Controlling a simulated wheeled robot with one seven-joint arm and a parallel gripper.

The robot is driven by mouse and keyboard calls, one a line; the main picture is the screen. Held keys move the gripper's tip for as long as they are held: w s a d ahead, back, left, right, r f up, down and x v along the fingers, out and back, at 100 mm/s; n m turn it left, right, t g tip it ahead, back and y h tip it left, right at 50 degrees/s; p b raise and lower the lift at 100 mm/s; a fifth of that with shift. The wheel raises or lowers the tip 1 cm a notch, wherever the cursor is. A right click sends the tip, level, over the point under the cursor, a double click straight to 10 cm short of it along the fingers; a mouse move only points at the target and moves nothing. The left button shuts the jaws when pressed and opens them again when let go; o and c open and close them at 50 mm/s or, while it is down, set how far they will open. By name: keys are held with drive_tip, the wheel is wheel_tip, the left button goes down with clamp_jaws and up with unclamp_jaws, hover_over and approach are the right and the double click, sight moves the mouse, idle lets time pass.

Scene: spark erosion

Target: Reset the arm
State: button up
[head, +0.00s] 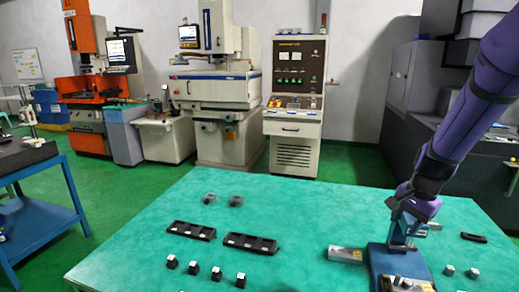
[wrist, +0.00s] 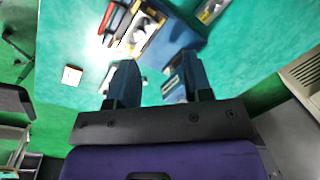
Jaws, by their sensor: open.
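My purple arm (head: 462,110) reaches down from the upper right in the head view. My gripper (head: 408,207) is above the right part of the green table, by a blue fixture (head: 385,262). In the wrist view the two dark fingers of my gripper (wrist: 157,80) stand apart with nothing held between them. The blue fixture also shows beyond the fingertips in the wrist view (wrist: 175,42). Whether the fingers touch the fixture cannot be told.
The green table (head: 150,225) holds two black trays (head: 191,231) (head: 250,243), several small dark blocks (head: 194,267) and a silver block (head: 345,254). Small cylinders (head: 449,270) lie at right. Machines (head: 215,95) stand behind.

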drive_tip(key=s+a+r+n+t, duration=0.1)
drive_tip(key=s+a+r+n, duration=0.2)
drive_tip(key=s+r, duration=0.3)
drive_tip(key=s+a+r+n+t, duration=0.1)
drive_tip(key=s+a+r+n, duration=0.3)
drive_tip(key=r, duration=0.5)
drive_tip(key=s+r+n+t, duration=0.1)
drive_tip(key=s+r+n, duration=0.1)
drive_tip(key=s, duration=0.5)
drive_tip(key=s+a+r+n+h, duration=0.1)
drive_tip(key=s+r+n, duration=0.1)
drive_tip(key=s, duration=0.5)
drive_tip(key=shift+r+n+t, duration=0.3)
drive_tip(key=shift+r+t, duration=0.1)
drive_tip(key=shift+r, duration=0.45)
